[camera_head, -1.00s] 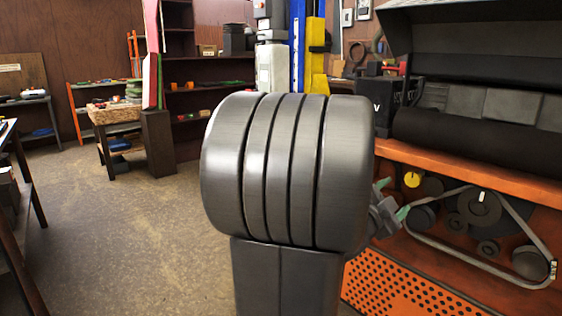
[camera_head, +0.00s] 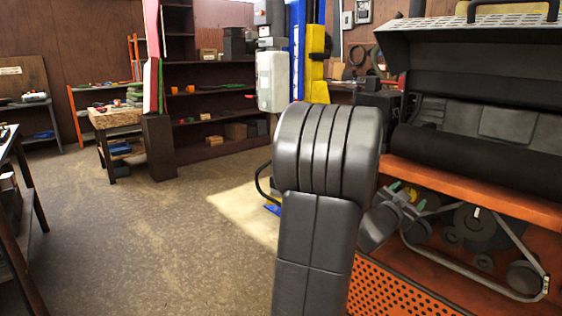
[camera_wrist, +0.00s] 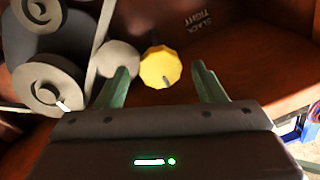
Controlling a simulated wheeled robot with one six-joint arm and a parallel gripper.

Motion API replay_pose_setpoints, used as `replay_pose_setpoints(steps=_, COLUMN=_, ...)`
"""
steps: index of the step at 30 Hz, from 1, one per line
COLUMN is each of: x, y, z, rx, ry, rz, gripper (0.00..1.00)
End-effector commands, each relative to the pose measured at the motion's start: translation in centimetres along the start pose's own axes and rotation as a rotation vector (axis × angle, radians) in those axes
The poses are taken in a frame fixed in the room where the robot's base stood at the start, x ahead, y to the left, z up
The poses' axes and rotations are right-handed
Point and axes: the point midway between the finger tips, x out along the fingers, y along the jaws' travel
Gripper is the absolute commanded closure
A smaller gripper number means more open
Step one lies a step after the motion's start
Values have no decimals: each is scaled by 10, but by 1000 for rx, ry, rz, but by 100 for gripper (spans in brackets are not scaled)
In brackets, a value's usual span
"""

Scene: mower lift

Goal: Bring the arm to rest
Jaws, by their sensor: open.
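My gripper (camera_head: 408,196) is in front of the orange mower's open side, near the belt and pulleys, with its green fingers apart. In the wrist view my gripper (camera_wrist: 163,72) is open and empty. A yellow knob (camera_wrist: 160,67) shows between the finger ends, apart from both fingers in the picture. The gap in depth is hard to tell. In the head view the knob is mostly hidden by my gripper. My dark arm stands bent in the middle of the head view and covers part of the mower.
The belt (camera_head: 445,263) runs around several grey pulleys (camera_head: 478,222) close to my gripper. The orange perforated panel (camera_head: 390,292) lies below. A blue and yellow lift post (camera_head: 307,50) stands behind. Floor (camera_head: 150,240) at the left is clear. A bench (camera_head: 22,200) stands at the left edge.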

Motion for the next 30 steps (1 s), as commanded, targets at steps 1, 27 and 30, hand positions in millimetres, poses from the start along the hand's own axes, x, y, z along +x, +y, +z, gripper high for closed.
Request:
replay_pose_setpoints(steps=1, x=0, y=-2, z=-4, rx=-36, ry=-5, rz=1, gripper=37)
replay_pose_setpoints(steps=27, x=-37, y=-2, z=-2, rx=-481, ry=-42, rz=-7, gripper=37)
replay_pose_setpoints(steps=30, x=-57, y=-3, z=-2, rx=-481, ry=-43, rz=-7, gripper=37)
